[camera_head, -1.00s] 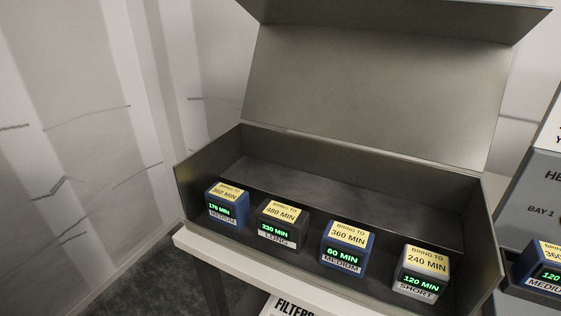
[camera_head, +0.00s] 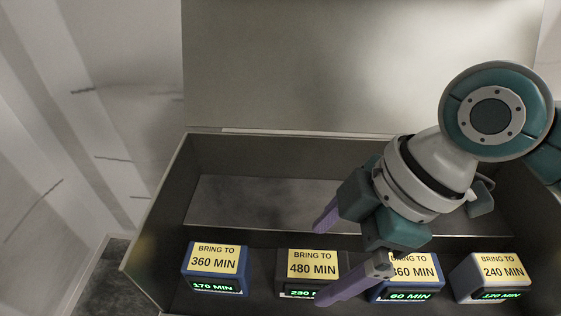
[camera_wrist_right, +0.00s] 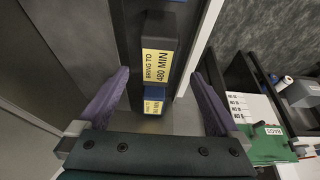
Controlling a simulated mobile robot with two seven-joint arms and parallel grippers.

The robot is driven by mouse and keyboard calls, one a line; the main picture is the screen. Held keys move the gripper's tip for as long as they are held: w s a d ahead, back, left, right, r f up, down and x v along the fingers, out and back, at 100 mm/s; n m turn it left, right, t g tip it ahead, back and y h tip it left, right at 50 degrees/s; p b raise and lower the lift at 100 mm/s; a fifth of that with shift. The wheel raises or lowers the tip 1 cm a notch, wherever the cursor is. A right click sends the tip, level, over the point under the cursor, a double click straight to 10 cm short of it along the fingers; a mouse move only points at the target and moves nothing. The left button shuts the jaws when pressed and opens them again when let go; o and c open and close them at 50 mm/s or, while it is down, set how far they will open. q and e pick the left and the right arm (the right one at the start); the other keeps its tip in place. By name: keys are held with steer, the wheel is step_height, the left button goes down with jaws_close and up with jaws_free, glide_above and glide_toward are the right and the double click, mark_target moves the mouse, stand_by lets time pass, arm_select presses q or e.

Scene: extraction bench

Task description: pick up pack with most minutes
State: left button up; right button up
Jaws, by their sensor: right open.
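Several packs stand in a row in an open grey box. In the head view the dark pack (camera_head: 313,265) says 480 MIN on its yellow label, with a green display starting 230, partly covered. The left blue pack (camera_head: 214,268) reads 170 MIN, the other blue pack (camera_head: 408,275) 60 MIN and the grey pack (camera_head: 492,278) 120 MIN. My right gripper (camera_head: 318,264) is open, its purple fingers near the dark pack, one crossing in front of its lower edge. In the right wrist view the dark pack (camera_wrist_right: 158,62) lies between the open fingers, apart from them. My left gripper is out of view.
The box (camera_head: 165,215) has low side walls, and its raised lid (camera_head: 320,70) stands behind. The box floor behind the row is clear. The right wrist view shows a bench with a green item (camera_wrist_right: 268,145) at the right.

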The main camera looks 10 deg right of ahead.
mark_target(314, 265)
steer(key=x, duration=0.5)
steer(key=shift+d+b, duration=0.2)
steer(key=shift+b, duration=0.1)
jaws_close()
stand_by(0.5)
steer(key=shift+w, duration=0.1)
